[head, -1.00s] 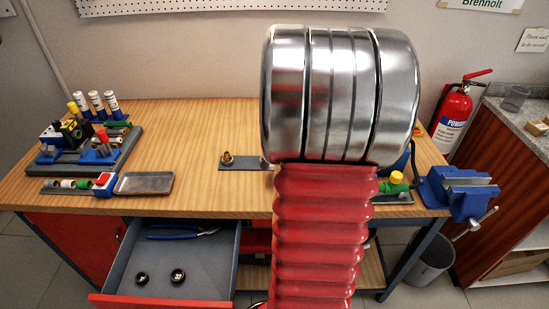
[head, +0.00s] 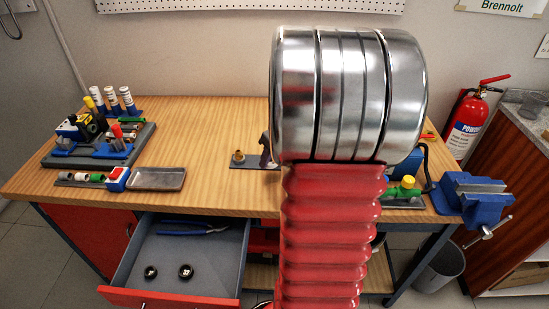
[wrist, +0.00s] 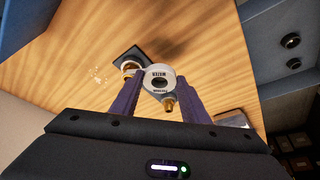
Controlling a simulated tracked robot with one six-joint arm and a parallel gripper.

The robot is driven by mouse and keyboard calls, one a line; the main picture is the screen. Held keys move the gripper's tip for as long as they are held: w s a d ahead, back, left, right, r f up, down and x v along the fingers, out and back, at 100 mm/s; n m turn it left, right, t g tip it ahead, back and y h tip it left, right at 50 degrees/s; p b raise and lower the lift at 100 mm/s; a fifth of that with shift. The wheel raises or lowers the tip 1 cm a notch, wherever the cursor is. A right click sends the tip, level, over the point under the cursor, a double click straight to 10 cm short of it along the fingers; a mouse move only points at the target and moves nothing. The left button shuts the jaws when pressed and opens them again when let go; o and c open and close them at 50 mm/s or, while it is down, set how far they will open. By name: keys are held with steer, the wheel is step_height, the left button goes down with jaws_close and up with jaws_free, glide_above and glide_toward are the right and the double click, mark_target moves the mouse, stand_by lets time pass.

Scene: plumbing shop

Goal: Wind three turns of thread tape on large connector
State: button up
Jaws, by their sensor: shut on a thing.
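My gripper (wrist: 160,100) is shut on a white roll of thread tape (wrist: 158,72) with dark lettering, seen in the wrist view. A brass connector (wrist: 129,68) stands on a dark plate (wrist: 127,54) just left of the roll. White shows at it, and a pale strip seems to run from it to the roll. A second brass piece (wrist: 168,104) shows just below the roll between the fingers; which connector is larger is unclear. In the head view a brass connector (head: 239,155) stands on the plate (head: 245,165); my arm hides most of my gripper and the roll.
A rack of fittings (head: 100,150) and a metal tray (head: 160,180) are on the bench at left. An open drawer (head: 190,258) holds blue-handled pliers and two black rings. A blue vise (head: 472,195) and a yellow-and-green valve (head: 405,188) are at right. The bench's middle-left is clear.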

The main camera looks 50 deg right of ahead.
steer(key=shift+w+a, duration=0.2)
steer(key=shift+w, duration=1.1)
steer(key=shift+w, duration=0.1)
steer(key=shift+w+d, duration=0.25)
steer(key=shift+w, duration=0.35)
steer(key=shift+w+d, duration=0.2)
steer(key=shift+w, duration=0.35)
steer(key=shift+w+d, duration=0.15)
steer(key=shift+w, duration=0.1)
steer(key=shift+w+d, duration=1)
steer(key=shift+d, duration=0.25)
